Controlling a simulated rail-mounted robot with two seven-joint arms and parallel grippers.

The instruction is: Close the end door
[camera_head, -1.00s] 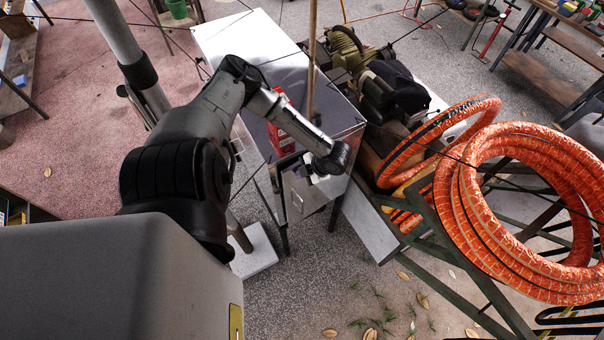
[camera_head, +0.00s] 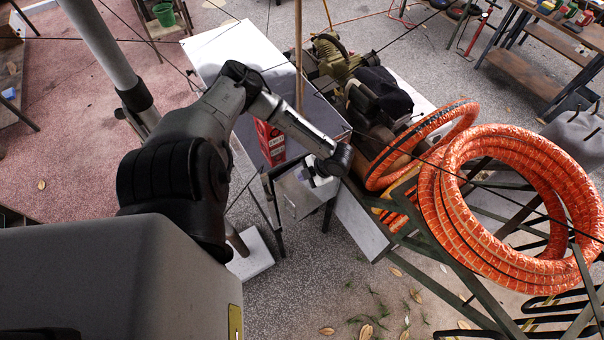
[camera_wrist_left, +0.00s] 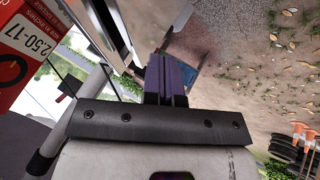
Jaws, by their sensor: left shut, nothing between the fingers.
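The end door (camera_head: 290,197) looks like a shiny metal panel at the near end of the white-topped cart (camera_head: 225,48). It appears to stand out from the cart's end, with a gap beside it. My left gripper (camera_head: 318,180) is at the door's upper right part, and the wrist hides some of it. I cannot tell whether the fingers touch the panel. In the left wrist view the purple fingers (camera_wrist_left: 165,78) are together with nothing between them. My right gripper is not in view.
A compressor with a dark motor (camera_head: 380,92) stands right of the cart. Orange hose coils (camera_head: 450,200) hang on a green frame (camera_head: 465,285) at the right. A wooden pole (camera_head: 298,60) rises by the cart. Speckled floor (camera_head: 320,265) is open in front.

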